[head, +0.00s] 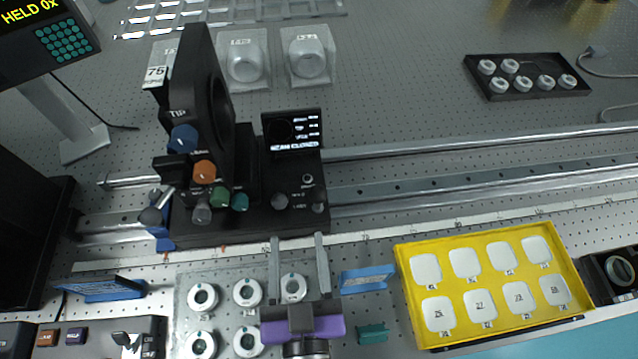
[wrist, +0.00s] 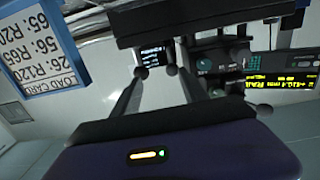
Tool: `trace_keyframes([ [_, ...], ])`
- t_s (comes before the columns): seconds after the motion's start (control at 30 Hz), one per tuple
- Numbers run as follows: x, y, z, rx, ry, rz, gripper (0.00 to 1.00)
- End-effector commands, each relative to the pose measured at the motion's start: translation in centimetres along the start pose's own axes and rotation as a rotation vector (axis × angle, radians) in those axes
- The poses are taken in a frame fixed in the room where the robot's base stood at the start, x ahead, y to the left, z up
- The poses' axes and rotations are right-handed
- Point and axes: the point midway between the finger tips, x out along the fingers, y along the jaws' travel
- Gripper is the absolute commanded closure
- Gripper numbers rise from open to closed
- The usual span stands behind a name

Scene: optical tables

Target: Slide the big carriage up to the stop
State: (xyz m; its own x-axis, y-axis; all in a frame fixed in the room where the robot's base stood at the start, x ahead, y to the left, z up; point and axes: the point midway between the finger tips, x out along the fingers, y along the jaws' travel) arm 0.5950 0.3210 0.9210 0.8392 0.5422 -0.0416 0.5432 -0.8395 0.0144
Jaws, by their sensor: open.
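The big carriage (head: 250,205) is a black block on the long rails, left of the middle in the head view. It carries a tall ring mount (head: 205,95), coloured knobs and a small lit screen (head: 292,132). A blue piece with a grey lever (head: 160,222) is at its left front corner; I cannot tell whether this is the stop or a clamp. My gripper (head: 296,240) is open and empty, its fingertips at the carriage's front edge, right part; contact is unclear. In the wrist view, the open fingers (wrist: 156,73) frame the small lit screen (wrist: 154,54).
The rails (head: 480,155) run clear to the right. In front are a plate of white ring parts (head: 203,297), a yellow tray (head: 408,290), and blue pieces (head: 367,279). A black box (head: 30,235) stands left. A load card (wrist: 42,50) shows in the wrist view.

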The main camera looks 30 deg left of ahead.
Motion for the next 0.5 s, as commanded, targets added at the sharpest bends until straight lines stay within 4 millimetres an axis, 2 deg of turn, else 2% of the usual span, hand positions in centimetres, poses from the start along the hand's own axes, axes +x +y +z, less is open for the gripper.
trace_keyframes([
  [0.1,0.9,0.5,-0.2,0.063,0.027,0.074,0.48],
  [0.23,0.9,1.8,-0.4,0.139,0.048,0.141,0.48],
  [0.5,1.4,2.7,-0.5,0.212,0.059,0.173,0.48],
])
